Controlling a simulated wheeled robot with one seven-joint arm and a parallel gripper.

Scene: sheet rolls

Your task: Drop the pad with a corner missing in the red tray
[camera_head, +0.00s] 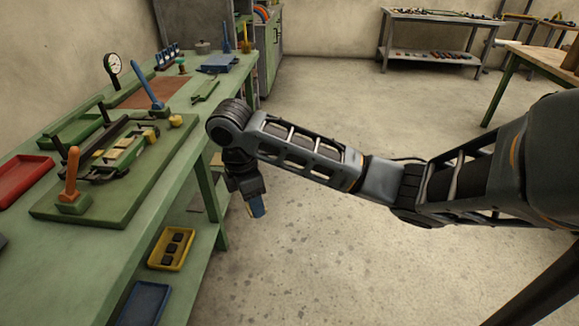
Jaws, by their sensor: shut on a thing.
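The red tray (22,176) lies on the green bench at the left edge of the picture and looks empty. My gripper (257,208) hangs pointing down beyond the bench's right edge, over the floor. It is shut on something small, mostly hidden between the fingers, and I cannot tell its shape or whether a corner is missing. A yellow tray (157,262) on the lower shelf holds several dark pads (172,247). They are too small to make out their corners.
A blue tray (144,302) sits on the lower shelf. The floor right of the bench is open.

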